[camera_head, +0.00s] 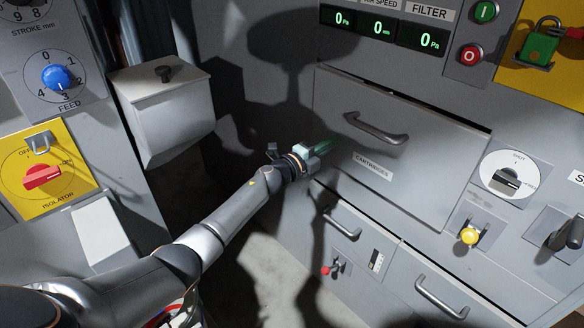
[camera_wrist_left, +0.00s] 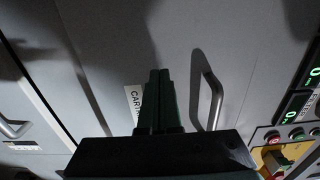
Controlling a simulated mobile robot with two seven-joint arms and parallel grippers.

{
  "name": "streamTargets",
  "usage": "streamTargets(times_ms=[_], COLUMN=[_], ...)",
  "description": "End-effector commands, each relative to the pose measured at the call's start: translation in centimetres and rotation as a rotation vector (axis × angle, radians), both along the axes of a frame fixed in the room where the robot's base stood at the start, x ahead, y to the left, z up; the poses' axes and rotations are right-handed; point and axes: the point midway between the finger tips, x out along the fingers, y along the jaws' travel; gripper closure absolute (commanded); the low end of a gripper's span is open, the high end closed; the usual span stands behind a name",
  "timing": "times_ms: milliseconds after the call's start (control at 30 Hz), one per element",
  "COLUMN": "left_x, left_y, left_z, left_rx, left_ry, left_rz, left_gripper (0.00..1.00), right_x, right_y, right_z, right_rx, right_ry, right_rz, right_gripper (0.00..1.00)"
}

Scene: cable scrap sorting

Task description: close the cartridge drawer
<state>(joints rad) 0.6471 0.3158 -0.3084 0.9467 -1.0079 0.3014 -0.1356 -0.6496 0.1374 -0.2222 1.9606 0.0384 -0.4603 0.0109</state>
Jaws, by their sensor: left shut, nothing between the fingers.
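The cartridge drawer (camera_head: 430,170) is a wide grey front with a CARTRIDGES label and a bar handle (camera_head: 376,132). A dark gap shows along its top right edge; how far it stands out is hard to tell. My left gripper (camera_head: 325,145) is shut and empty, at the left part of the drawer front, left of the handle. In the left wrist view, the shut fingers (camera_wrist_left: 159,85) point at the drawer front (camera_wrist_left: 110,40), between the partly covered label and the handle (camera_wrist_left: 216,98). Contact with the front cannot be told. My right gripper is not in view.
Lower drawers with handles (camera_head: 440,298) lie below, with a small red-knobbed valve (camera_head: 332,268) at the left. A grey box (camera_head: 165,110) and the isolator panel (camera_head: 45,175) stand left of my arm. A black-handled dial (camera_head: 507,180) and yellow knob (camera_head: 469,236) sit right of the drawer.

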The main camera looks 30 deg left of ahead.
Motion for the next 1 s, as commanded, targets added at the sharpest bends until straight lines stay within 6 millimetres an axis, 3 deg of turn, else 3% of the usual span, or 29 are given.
streamTargets(times_ms=[200, 500, 867, 1000], left_x=[-3.4, -7.9, -9.6, -10.5], left_y=[1.4, 3.0, 3.6, 2.9], left_z=[0.0, -0.2, -0.2, -1.1], left_rx=[0.004, 0.003, 0.001, -0.056], left_ry=[0.004, 0.004, 0.003, 0.034], left_rz=[0.000, -0.001, -0.001, 0.009], left_gripper=[1.00, 1.00, 1.00, 1.00], right_x=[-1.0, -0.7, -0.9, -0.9], right_y=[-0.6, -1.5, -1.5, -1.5], right_z=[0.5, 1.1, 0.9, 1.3], right_rx=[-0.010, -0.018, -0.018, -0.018], right_ry=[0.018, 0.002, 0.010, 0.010], right_rz=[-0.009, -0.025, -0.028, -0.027], right_gripper=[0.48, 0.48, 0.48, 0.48])
